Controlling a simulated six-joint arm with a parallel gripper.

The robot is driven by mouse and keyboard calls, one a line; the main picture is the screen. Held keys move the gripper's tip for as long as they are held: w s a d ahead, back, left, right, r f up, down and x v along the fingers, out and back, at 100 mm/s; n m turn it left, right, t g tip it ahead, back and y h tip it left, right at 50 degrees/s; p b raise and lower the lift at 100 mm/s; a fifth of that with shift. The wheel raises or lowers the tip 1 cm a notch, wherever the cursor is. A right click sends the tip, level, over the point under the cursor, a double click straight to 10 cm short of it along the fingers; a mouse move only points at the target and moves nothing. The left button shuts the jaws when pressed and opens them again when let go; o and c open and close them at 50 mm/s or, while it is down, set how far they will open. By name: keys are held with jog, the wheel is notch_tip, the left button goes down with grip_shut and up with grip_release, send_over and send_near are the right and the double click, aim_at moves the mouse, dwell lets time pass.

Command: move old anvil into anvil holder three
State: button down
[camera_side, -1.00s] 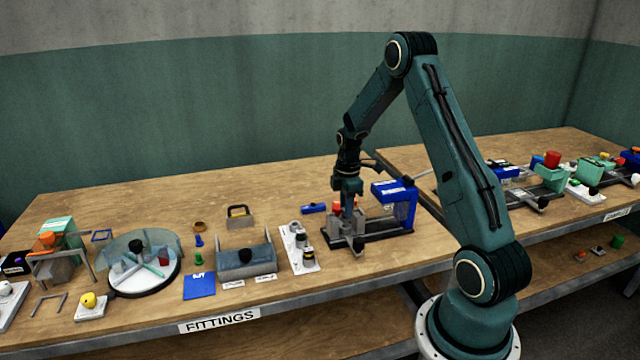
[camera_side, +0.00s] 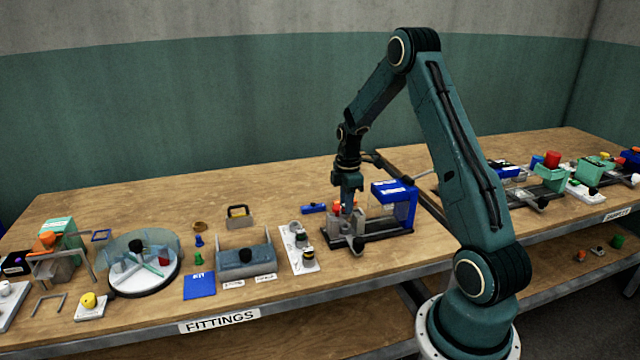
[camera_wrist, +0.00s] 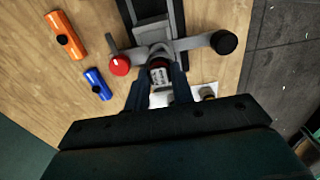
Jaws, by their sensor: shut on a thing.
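My gripper (camera_side: 347,207) points down at the left end of a press with a blue frame (camera_side: 405,205) and a dark base. In the wrist view my gripper (camera_wrist: 159,78) is shut on a small grey-white piece with dark marks, apparently the old anvil (camera_wrist: 160,75). In the side view the fingers and press parts hide it. Whether it still touches the press seat is unclear. A white plate (camera_side: 309,265) with several round seats, some with dark or pale pieces, stands left of the press; which is holder three cannot be told.
The press has a clamp with a red knob (camera_wrist: 120,65) and a black knob (camera_wrist: 224,42) beside my fingers. Blue (camera_wrist: 97,83) and orange (camera_wrist: 66,35) handled pieces lie nearby. Bare wood lies behind the press.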

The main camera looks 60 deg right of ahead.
jog(key=shift+r, duration=1.4)
dwell(0.4)
jog(key=shift+w, duration=0.6)
jog(key=w+a, duration=0.4)
jog(key=w, duration=0.9)
jog(key=shift+w, duration=0.35)
jog(key=shift+a+f, duration=0.1)
jog(key=shift+f, duration=0.05)
jog(key=shift+f, duration=2.7)
jog(key=shift+f, duration=1.5)
